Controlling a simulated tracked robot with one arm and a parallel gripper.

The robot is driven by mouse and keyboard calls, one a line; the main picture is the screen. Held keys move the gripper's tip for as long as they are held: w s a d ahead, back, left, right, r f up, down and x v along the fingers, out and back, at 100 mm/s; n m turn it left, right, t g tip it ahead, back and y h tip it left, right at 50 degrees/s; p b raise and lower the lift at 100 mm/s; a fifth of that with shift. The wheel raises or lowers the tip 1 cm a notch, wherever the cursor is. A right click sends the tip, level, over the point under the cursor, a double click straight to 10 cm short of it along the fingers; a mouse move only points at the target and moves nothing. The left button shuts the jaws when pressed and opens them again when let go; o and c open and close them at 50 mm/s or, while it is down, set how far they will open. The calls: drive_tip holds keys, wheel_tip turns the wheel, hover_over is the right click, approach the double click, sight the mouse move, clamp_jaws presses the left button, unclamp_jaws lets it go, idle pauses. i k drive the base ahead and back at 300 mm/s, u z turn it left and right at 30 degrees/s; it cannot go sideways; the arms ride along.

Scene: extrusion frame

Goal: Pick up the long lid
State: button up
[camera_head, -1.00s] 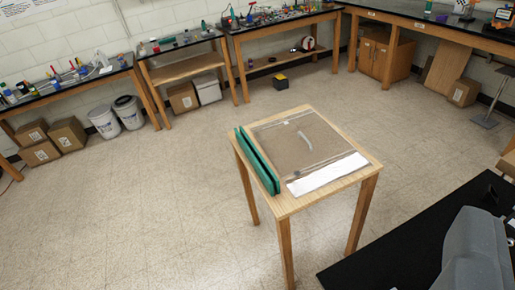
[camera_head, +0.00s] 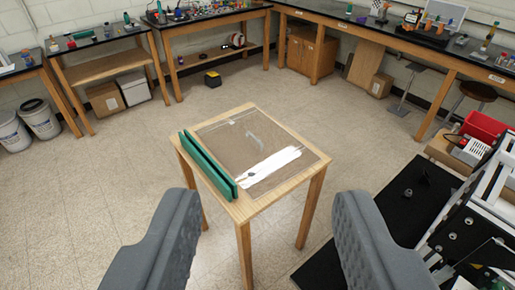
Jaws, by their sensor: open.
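A long, narrow green piece (camera_head: 207,166) lies along the left edge of a small wooden table (camera_head: 262,205). It looks like the long lid, with a dark groove running down its length. My gripper (camera_head: 268,200) shows as two grey padded fingers, one at the lower left and one at the lower right. They are wide apart with nothing between them. The table stands beyond the fingers in the picture, and the green piece is up and ahead of the left finger, apart from it.
A brown sheet (camera_head: 235,140) with a white patch (camera_head: 270,167) covers most of the tabletop. A black platform with metal frame parts (camera_head: 475,225) stands at the right. Workbenches (camera_head: 210,25) line the walls. The floor left of the table is clear.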

sight(252, 145)
drive_tip(key=u, duration=1.55)
drive_tip(key=i, duration=1.7)
drive_tip(key=u, duration=0.05)
